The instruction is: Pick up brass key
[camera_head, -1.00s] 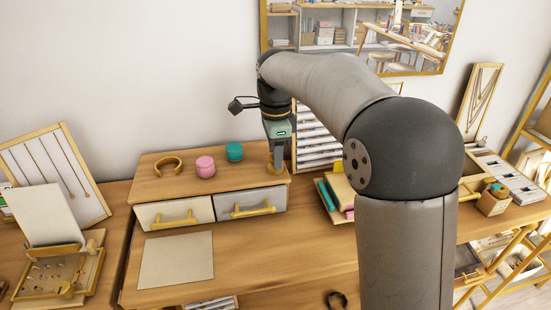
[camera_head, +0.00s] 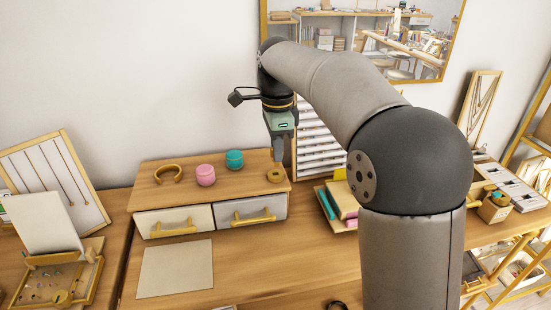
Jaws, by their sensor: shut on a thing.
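My gripper (camera_head: 278,156) points down above the right end of the wooden top of a two-drawer unit (camera_head: 225,180). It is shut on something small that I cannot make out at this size. I cannot clearly see a brass key; the fingers may hide it. A small round brass-coloured piece (camera_head: 275,176) lies on the unit's top just below my fingertips, and a narrow gap seems to part them.
A brass cuff (camera_head: 168,173), a pink jar (camera_head: 205,175) and a teal jar (camera_head: 234,159) stand left on the unit. A tray of colourful boxes (camera_head: 340,205) is to the right. A pale mat (camera_head: 175,268) lies in front. A necklace board (camera_head: 55,180) leans at left.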

